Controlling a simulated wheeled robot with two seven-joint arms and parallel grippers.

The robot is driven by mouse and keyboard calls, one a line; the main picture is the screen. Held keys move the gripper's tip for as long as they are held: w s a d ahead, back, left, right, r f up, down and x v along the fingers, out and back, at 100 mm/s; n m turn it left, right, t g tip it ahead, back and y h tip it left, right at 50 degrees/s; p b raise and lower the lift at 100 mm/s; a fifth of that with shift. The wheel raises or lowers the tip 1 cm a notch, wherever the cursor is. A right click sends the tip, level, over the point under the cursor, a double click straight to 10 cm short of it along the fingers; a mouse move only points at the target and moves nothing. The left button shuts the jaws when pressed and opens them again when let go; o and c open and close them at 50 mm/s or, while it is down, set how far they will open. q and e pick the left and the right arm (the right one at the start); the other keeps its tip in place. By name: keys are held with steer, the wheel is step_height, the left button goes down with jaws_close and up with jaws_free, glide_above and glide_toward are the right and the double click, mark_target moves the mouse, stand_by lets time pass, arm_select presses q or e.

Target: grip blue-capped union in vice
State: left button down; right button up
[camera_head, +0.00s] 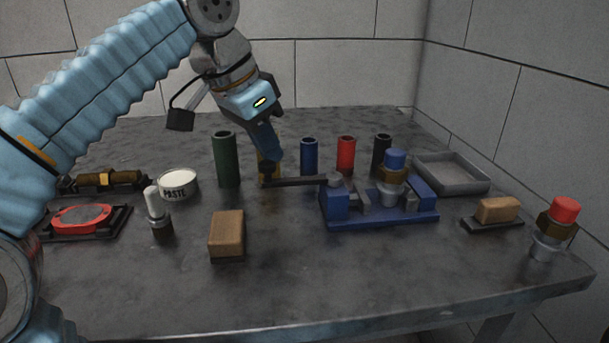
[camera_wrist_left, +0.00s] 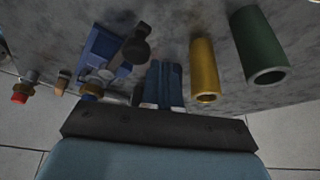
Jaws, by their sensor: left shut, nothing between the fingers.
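The blue vice (camera_head: 350,213) stands on the table right of centre; part of it shows in the left wrist view (camera_wrist_left: 98,48). The blue-capped union (camera_head: 394,180) stands upright at the vice's jaws, with a brass-coloured nut below its cap. I cannot tell whether the jaws touch it. The dark vice handle (camera_head: 300,181) reaches left from the vice. My left gripper (camera_head: 270,172) is shut and empty, pointing down by the handle's far left end. Whether it touches the handle is unclear. The closed fingers show in the left wrist view (camera_wrist_left: 163,68). My right gripper is not in view.
Green (camera_head: 227,160), blue (camera_head: 309,157), red (camera_head: 346,154) and black (camera_head: 381,148) tubes stand behind the vice; a yellow one is partly hidden by my gripper. A grey tray (camera_head: 452,184) and a red-capped union (camera_head: 555,228) are right. A brown block (camera_head: 227,233) stands front left.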

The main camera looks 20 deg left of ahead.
arm_select(q)
steer(key=shift+f+b, duration=0.7)
steer(key=shift+f, duration=0.35)
steer(key=shift+s+d, duration=0.4)
steer(key=shift+s, duration=0.35)
stand_by(0.6)
